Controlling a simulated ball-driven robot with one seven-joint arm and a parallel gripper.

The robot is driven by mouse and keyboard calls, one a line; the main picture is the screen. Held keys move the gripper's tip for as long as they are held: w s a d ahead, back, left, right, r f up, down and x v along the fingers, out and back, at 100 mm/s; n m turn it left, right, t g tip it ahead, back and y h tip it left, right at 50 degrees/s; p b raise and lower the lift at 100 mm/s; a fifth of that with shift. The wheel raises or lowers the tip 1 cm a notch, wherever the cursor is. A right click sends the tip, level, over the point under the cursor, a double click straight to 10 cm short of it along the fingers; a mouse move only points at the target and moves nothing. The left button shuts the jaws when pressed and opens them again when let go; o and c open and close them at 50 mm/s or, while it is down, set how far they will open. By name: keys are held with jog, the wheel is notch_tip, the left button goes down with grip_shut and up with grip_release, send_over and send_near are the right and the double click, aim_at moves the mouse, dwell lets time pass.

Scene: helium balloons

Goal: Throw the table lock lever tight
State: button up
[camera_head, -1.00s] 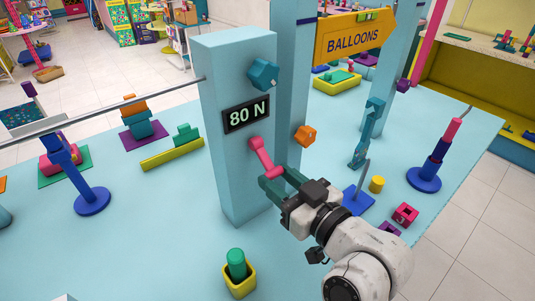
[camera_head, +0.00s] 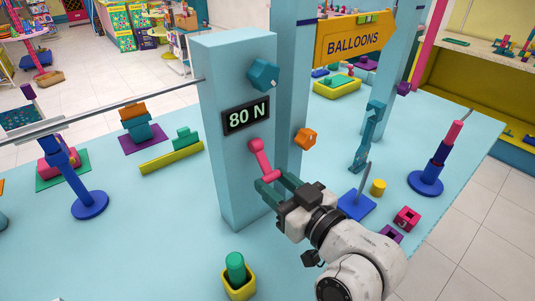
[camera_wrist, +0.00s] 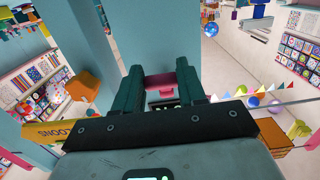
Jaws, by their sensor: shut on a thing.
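The pink lever (camera_head: 260,159) sits on the right part of the front face of the light blue column (camera_head: 219,170), below the display reading 80 N (camera_head: 246,116). It slants down to the right. My gripper (camera_head: 275,184) is at the lever's lower end. In the wrist view the pink lever (camera_wrist: 160,81) lies across between the two teal fingers of my gripper (camera_wrist: 159,82), which are shut on it. Part of the lever is hidden by the fingers.
A teal knob (camera_head: 263,75) and an orange knob (camera_head: 305,138) stick out near the lever. A yellow holder with a green peg (camera_head: 237,268) stands below left of my gripper. A blue stand (camera_head: 356,204) and a yellow cylinder (camera_head: 378,187) are to the right.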

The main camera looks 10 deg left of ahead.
aim_at(252, 171)
jog(key=shift+w+a+f+b, duration=0.4)
jog(key=shift+a+f, duration=0.15)
jog(key=shift+w+a+f, duration=0.25)
jog(key=shift+w+a+b, duration=0.25)
jog(key=shift+a+b, duration=0.05)
jog(key=shift+b, duration=0.05)
jog(key=shift+f, duration=0.1)
jog(key=shift+w+a, duration=0.2)
jog(key=shift+a, duration=0.1)
jog(key=o, duration=0.9)
jog(key=shift+w+a, duration=0.1)
jog(key=shift+o, duration=0.2)
